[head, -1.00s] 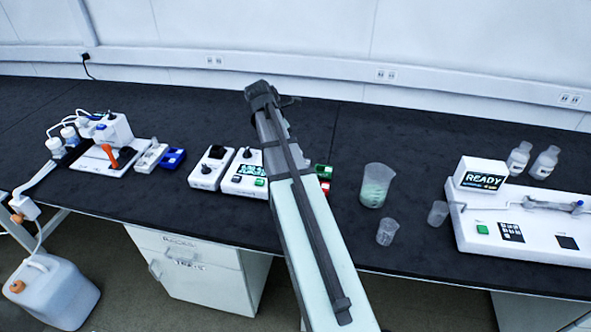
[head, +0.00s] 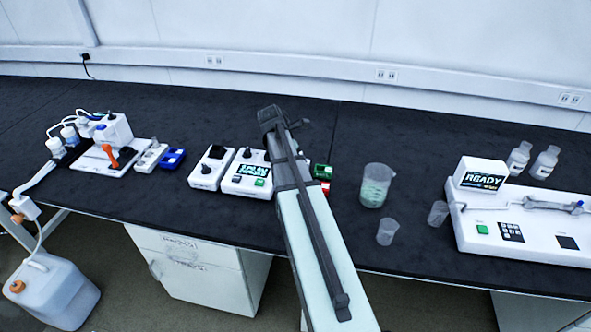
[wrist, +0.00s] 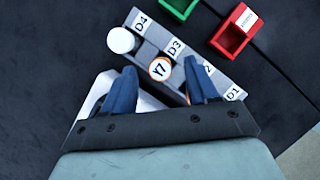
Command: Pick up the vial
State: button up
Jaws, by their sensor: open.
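In the wrist view, a vial with a round white top marked "Y7" and an orange rim (wrist: 160,69) stands in a grey rack (wrist: 152,31) labelled D1 to D4, near the D3 label. A second vial with a plain white cap (wrist: 120,40) stands in the rack near D4. My gripper (wrist: 159,67) is open, its two blue fingers on either side of the Y7 vial. A gap shows on each side; I cannot tell how deep the fingertips reach. In the head view my arm hides the rack and vials.
A green bin (wrist: 180,4) and a red bin (wrist: 235,30) sit just beyond the rack. In the head view, a beaker (head: 376,185) and two small cups stand right of my arm. A white device with dials (head: 247,172) stands left of it.

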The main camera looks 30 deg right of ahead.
jog(key=shift+x, duration=1.35)
jog(key=shift+c, duration=0.3)
grip_shut()
